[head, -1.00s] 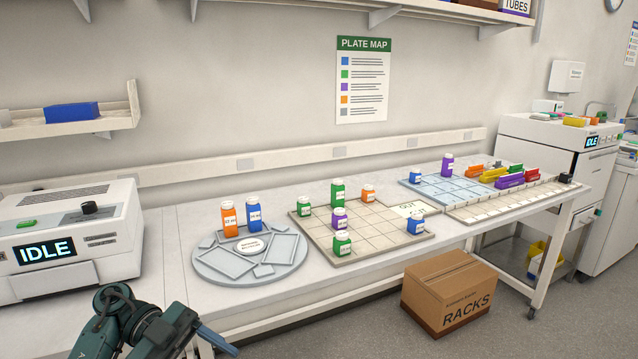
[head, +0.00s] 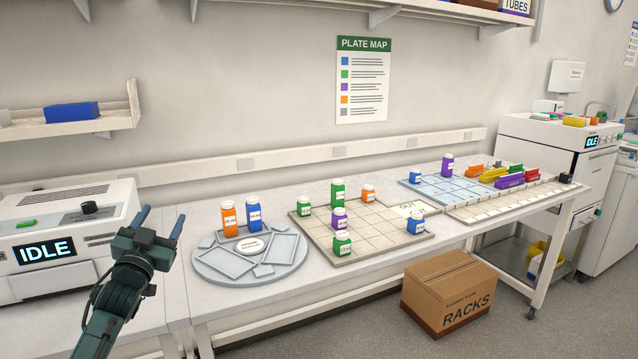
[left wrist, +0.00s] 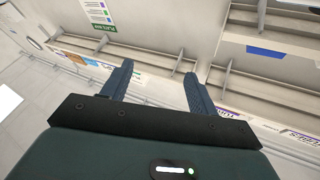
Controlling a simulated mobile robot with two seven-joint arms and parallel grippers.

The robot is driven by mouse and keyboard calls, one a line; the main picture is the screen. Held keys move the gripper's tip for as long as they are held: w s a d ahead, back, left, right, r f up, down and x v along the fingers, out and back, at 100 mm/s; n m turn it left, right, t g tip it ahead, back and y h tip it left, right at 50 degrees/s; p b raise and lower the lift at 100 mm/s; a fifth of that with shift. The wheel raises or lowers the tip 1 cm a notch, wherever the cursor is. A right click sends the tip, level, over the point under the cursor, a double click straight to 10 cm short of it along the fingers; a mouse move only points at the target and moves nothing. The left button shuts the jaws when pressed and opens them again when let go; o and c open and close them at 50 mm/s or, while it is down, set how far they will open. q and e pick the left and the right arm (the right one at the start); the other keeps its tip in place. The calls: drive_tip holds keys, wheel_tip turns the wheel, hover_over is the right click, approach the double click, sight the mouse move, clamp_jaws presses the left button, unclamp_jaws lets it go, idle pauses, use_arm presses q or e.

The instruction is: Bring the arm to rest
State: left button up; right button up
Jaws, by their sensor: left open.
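My left gripper (head: 161,221) is in the head view at the left, raised in front of the white machine with the IDLE display. Its two blue fingers point up and are apart, with nothing between them. In the left wrist view the fingers (left wrist: 156,85) are also spread and empty, with the wall and shelves beyond them. My right gripper is in neither view.
A grey round tray (head: 207,270) with an orange and a blue bottle stands right of my gripper. A beige grid board (head: 384,248) holds several bottles. The IDLE machine (head: 104,232) is close behind my gripper. A RACKS box (head: 420,293) stands on the floor.

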use_arm(q)
drive_tip(key=f+g, duration=0.1)
drive_tip(key=f, duration=0.3)
drive_tip(key=s+f+g+y, duration=0.1)
drive_tip(key=f+g, duration=0.1)
drive_tip(key=f, duration=0.3)
drive_tip(key=s+f+n+g, duration=0.1)
drive_tip(key=f+g, duration=0.1)
drive_tip(key=f, duration=0.2)
drive_tip(key=shift+s+d+f+y, duration=0.2)
drive_tip(key=shift+d+y, duration=0.1)
drive_tip(key=shift+d, duration=0.05)
drive_tip(key=s+d+f+g+h, duration=0.2)
drive_tip(key=s+d+f, duration=0.5)
drive_tip(key=s+f, duration=0.3)
drive_tip(key=s+d+f+g+h, duration=0.2)
drive_tip(key=s+d+f, duration=0.5)
drive_tip(key=s, duration=0.6)
drive_tip(key=s+d+f+g, duration=0.1)
drive_tip(key=s+d, duration=0.1)
drive_tip(key=s, duration=0.4)
drive_tip(key=s+d+f+g, duration=0.1)
drive_tip(key=s+d+f, duration=0.1)
drive_tip(key=s, duration=0.5)
drive_tip(key=shift+s+h, duration=0.25)
drive_tip(key=shift+h, duration=0.05)
